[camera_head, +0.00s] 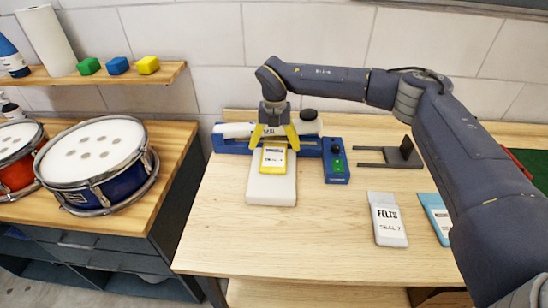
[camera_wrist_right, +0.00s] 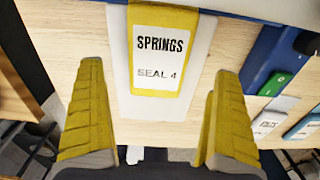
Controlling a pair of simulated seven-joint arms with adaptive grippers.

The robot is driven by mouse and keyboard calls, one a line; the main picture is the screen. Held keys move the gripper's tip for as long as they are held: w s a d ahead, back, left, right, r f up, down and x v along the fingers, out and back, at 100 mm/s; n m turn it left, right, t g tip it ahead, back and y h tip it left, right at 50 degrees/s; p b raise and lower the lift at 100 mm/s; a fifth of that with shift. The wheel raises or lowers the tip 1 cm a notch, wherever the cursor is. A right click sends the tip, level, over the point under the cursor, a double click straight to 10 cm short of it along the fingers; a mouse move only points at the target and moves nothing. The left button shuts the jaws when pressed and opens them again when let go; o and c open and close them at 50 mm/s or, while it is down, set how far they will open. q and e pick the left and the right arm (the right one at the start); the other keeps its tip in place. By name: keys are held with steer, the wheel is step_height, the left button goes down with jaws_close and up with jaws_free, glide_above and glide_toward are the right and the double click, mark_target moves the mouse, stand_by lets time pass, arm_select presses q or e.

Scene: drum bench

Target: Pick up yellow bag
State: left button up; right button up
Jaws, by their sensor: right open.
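The yellow bag (camera_head: 273,160) has a white label. It lies at the back end of a white pad (camera_head: 271,191) on the wooden bench. In the right wrist view the bag (camera_wrist_right: 162,62) reads "SPRINGS SEAL 4" and sits between and beyond the fingers. My right gripper (camera_head: 274,139) points down just over the bag's back part, its yellow fingers spread to either side. It is open and empty; the wrist view shows a gap between each finger and the bag. I cannot tell the exact height of the fingertips. My left gripper is not in view.
A blue sealer-like device (camera_head: 228,144) stands behind the pad, and a blue control box (camera_head: 336,163) with a green button is to its right. The front left bench is clear.

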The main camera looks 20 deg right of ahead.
mark_target(274, 156)
steer(key=shift+a+f, duration=0.15)
steer(key=shift+f, duration=2.4)
steer(key=shift+c, duration=0.2)
steer(key=c, duration=1.3)
steer(key=shift+r, duration=0.1)
